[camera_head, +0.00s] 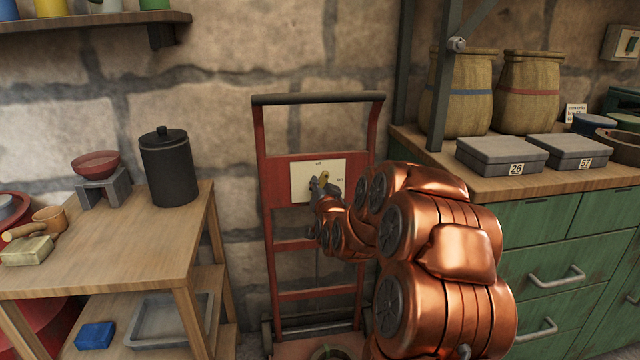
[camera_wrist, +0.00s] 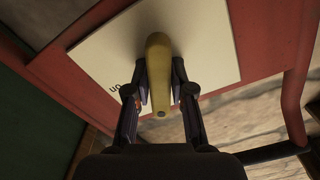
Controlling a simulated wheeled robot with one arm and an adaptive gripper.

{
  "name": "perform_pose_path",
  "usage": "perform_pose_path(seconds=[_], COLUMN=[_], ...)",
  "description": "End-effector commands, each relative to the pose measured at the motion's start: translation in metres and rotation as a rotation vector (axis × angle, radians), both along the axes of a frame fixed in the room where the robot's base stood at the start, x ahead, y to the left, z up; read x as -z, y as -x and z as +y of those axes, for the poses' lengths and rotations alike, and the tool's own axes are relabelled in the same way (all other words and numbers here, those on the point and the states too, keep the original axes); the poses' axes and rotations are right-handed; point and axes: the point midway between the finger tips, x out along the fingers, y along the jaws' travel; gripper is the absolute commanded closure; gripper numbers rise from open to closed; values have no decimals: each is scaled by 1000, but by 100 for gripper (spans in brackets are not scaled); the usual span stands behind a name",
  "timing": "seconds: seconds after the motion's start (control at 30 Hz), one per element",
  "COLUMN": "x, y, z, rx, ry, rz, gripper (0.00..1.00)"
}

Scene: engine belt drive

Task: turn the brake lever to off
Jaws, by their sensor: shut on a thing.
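The brake lever (camera_head: 324,176) is a short brass-yellow handle on a pale plate (camera_head: 300,181) fixed to the red upright frame. The plate has small dark marks at its top and right edges; the wrist view shows an "on" mark to the left of the lever (camera_wrist: 158,52). My gripper (camera_wrist: 160,78) is shut on the lever, with one dark finger on each side of it. In the head view my gripper (camera_head: 321,187) covers part of the lever, and its exact angle is hard to tell.
The red frame (camera_head: 279,245) stands against a stone wall. A wooden table (camera_head: 120,235) with a black lidded canister (camera_head: 168,170) is to the left. A green cabinet (camera_head: 545,235) with grey boxes (camera_head: 502,153) and sacks is to the right, close to my arm.

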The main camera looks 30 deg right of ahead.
Motion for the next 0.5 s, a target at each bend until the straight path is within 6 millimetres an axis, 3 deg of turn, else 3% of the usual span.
perform_pose_path(seconds=[0.5], x=[0], y=[0], z=[0], rx=[-1], ry=[350], rz=[150], gripper=[100])
